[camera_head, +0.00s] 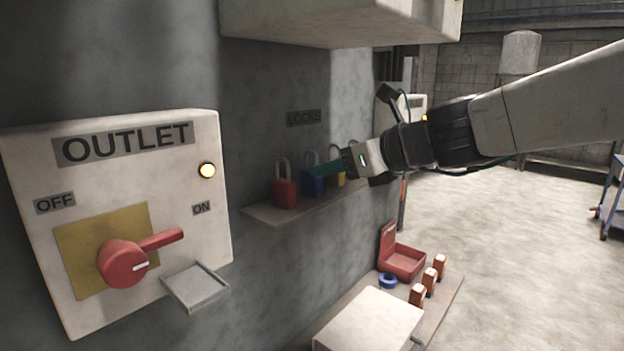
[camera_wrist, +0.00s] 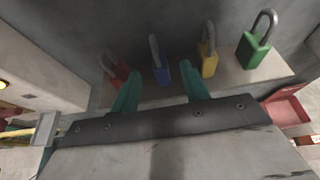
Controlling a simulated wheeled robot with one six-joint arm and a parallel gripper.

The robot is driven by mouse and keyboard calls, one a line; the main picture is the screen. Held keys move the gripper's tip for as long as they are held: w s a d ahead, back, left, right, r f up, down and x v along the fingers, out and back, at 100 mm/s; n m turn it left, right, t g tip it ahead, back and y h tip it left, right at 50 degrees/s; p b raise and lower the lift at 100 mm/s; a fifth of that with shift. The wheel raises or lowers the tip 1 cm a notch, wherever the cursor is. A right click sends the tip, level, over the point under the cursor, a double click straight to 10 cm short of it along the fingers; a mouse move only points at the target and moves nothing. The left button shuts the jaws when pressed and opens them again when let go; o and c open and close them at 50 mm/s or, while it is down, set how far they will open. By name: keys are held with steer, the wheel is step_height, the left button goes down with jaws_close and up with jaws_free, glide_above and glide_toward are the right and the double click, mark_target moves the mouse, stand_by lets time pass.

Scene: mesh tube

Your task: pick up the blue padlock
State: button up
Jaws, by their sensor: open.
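The blue padlock (camera_head: 311,183) stands upright on a small wall shelf (camera_head: 268,215) under the LOCKS label, between a red padlock (camera_head: 285,191) and a yellow padlock (camera_head: 338,180). In the wrist view the blue padlock (camera_wrist: 161,72) shows between and beyond the two green fingertips of my gripper (camera_wrist: 160,90). My gripper is open and empty, with the left finger near the red padlock (camera_wrist: 115,74) and the right finger below the yellow padlock (camera_wrist: 208,62). In the head view a green finger (camera_head: 328,169) overlaps the blue padlock's right side; I cannot tell whether it touches.
A green padlock (camera_wrist: 254,50) stands at the shelf's right in the wrist view. The OUTLET panel (camera_head: 120,210) with a red lever is on the wall at left. Below are a red open box (camera_head: 405,262) and a white box (camera_head: 368,322).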

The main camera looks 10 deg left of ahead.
steer(key=x, duration=0.6)
steer(key=shift+a+f, duration=0.15)
steer(key=shift+f, duration=0.15)
steer(key=shift+s, duration=0.1)
jaws_close()
